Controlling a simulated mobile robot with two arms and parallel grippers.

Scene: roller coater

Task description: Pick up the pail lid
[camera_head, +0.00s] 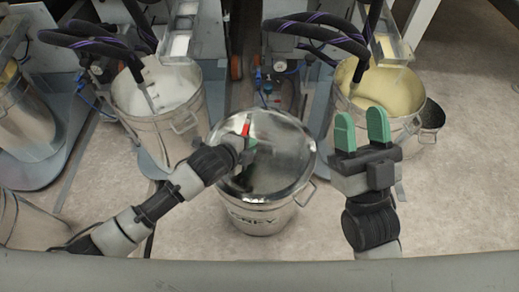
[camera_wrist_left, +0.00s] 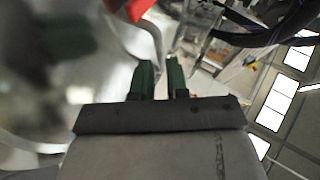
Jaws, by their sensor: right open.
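The pail lid (camera_head: 285,160) is a shiny round metal disc with a red grip (camera_head: 246,127) at its far left part. It covers the top of a metal pail (camera_head: 262,216) in the middle of the floor; I cannot tell whether it is raised. My left gripper (camera_head: 248,148) is over the lid by the red grip. In the left wrist view its green fingers (camera_wrist_left: 161,78) are close together around the grey strip of the lid's handle (camera_wrist_left: 148,28), next to the red grip (camera_wrist_left: 122,8). My right gripper (camera_head: 361,128) is open and empty, right of the lid.
Open pails stand behind: one with white contents (camera_head: 160,92) at left, one with yellow contents (camera_head: 385,92) at right behind my right gripper. Dark hoses (camera_head: 310,32) hang over them. A small dark bucket (camera_head: 432,115) is at right. The floor at right is free.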

